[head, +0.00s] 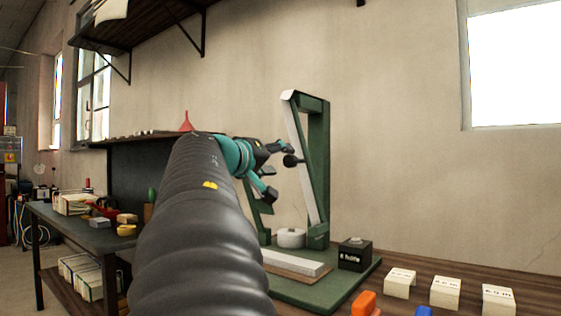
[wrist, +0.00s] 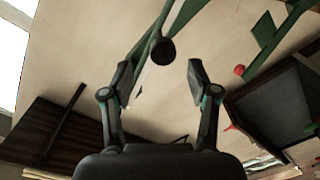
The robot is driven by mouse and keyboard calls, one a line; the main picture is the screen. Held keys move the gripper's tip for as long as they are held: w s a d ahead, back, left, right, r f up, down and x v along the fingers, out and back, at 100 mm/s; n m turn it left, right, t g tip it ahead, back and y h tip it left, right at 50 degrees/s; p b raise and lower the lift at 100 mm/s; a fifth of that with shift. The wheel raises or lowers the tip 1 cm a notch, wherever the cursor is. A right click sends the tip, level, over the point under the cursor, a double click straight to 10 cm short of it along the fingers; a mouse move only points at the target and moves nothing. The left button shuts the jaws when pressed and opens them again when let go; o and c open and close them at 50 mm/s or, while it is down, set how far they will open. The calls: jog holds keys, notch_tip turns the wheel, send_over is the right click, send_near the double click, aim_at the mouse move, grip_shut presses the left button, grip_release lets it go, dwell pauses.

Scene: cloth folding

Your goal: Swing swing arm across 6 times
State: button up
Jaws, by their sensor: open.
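A green stand (head: 318,170) rises from a green base plate beyond my arm, in front of the wall. A long pale bar (head: 305,165), seemingly the swing arm, leans within this frame. A black round knob (head: 292,160) shows beside the bar. My gripper (head: 280,170) is open, with its fingers pointing toward the stand. In the wrist view the black knob (wrist: 162,51) appears between and a little beyond the two open fingertips of my gripper (wrist: 160,76). I cannot tell whether either finger touches it. My arm hides part of the stand's left side.
A white block (head: 290,262), a round white piece (head: 291,238) and a black box (head: 355,254) sit at the stand's base. Pale labelled blocks (head: 445,292) and an orange piece (head: 365,303) lie on the wooden table. A dark side table (head: 75,225) holds clutter at left.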

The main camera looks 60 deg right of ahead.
jog(key=a, duration=0.5)
jog(key=shift+w+a+r, duration=0.1)
jog(key=shift+w+a, duration=0.15)
jog(key=shift+a, duration=0.05)
jog(key=w+f+n+t+y, duration=0.2)
jog(key=w+f+n+y, duration=0.1)
jog(key=f, duration=0.8)
jog(key=w+a+f+n+t+y, duration=0.1)
jog(key=w+a+f+t+y, duration=0.15)
jog(key=a+f, duration=0.5)
jog(key=w+a+f+n+t+y, duration=0.1)
jog(key=a+f+y, duration=0.35)
jog(key=f, duration=0.55)
jog(key=s+a+f+n+y, duration=0.1)
jog(key=s+a+f+y, duration=0.1)
jog(key=a+f, duration=0.3)
jog(key=s+a+f+n+t+y+p, duration=0.1)
jog(key=a+f, duration=0.4)
jog(key=a, duration=0.9)
jog(key=s+a+f+n+t+y, duration=0.1)
jog(key=s+a+f+n+y, duration=0.2)
jog(key=a, duration=0.6)
notch_tip(320, 180, down, 2)
jog(key=shift+a+y+p, duration=0.3)
jog(key=shift+a+y, duration=0.1)
jog(key=shift+y, duration=0.4)
